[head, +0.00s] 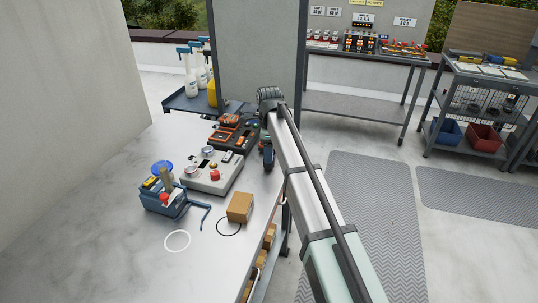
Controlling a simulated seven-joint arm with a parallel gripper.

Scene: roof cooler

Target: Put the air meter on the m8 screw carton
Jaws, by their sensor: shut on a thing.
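A small plain brown carton (240,207), likely the m8 screw carton, sits upright near the right edge of the worktop; its label is not legible. My gripper (267,154) is at the end of the arm, above the worktop's right edge and farther back than the carton. It is shut on a small dark thing, mostly hidden by the wrist and too small to identify; I cannot tell whether it is the air meter. The gripper and carton are clearly apart. The carton's top looks bare.
A grey control box (212,173) with a red button and an orange-and-black device (231,131) stand behind the carton. A blue tote (163,199) is at left. A white ring (177,240) and a black ring (229,229) lie in front. The front worktop (120,255) is clear.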

